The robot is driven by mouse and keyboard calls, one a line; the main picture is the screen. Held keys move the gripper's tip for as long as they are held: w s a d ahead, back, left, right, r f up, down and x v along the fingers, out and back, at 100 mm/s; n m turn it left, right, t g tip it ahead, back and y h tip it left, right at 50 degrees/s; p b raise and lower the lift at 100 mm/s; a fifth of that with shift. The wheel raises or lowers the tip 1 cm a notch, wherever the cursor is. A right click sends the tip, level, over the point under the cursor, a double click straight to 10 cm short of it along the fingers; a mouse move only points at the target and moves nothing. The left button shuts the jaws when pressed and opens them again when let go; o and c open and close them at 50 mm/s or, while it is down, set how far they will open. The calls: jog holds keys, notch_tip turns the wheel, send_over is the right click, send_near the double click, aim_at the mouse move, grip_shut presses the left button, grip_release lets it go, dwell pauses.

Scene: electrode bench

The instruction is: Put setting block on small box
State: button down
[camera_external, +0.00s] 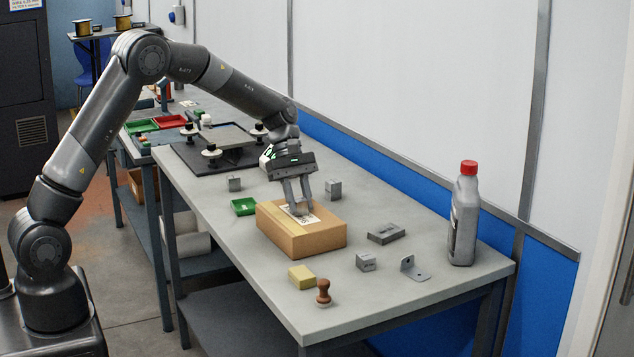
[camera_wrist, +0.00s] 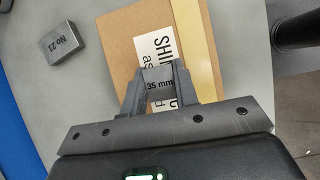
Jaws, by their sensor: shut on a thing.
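The small box is a brown cardboard box (camera_external: 285,240) with a yellow tape strip and a white printed label on top, near the middle of the bench. It also fills the upper middle of the wrist view (camera_wrist: 124,38). My gripper (camera_external: 299,208) points down over the box's label. In the wrist view, my gripper (camera_wrist: 158,86) is shut on a small grey block marked "35 mm" (camera_wrist: 157,84), which I take as the setting block. The block covers part of the label. In the external view the fingers mostly hide it. I cannot tell whether it touches the box top.
Grey blocks (camera_external: 333,190) (camera_external: 386,233) (camera_external: 365,262), a bracket (camera_external: 414,270) and a red-capped bottle (camera_external: 463,220) stand right of the box. A green tray (camera_external: 244,207) is close at its left. A yellow block (camera_external: 301,277) and brown stamp (camera_external: 323,291) lie in front.

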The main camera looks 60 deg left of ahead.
jog(key=c, duration=1.1)
grip_release()
jog(key=shift+f, duration=0.15)
jog(key=v, duration=1.1)
jog(key=s+d+r+m+y, duration=0.1)
jog(key=s+d+r+m, duration=0.25)
jog(key=s+r, duration=0.35)
jog(key=s+d+m+t+y, duration=0.1)
jog(key=s+m, duration=0.3)
jog(key=s, duration=0.5)
jog(key=s+d+m+t+y, duration=0.2)
jog(key=s+m, duration=0.3)
jog(key=s, duration=0.5)
jog(key=s+d+m+t+y, duration=0.2)
jog(key=s+m, duration=0.3)
jog(key=s, duration=0.5)
jog(key=shift+s+d+r+m+t, duration=0.15)
jog(key=shift+d+m+t, duration=0.15)
jog(key=shift+d, duration=0.15)
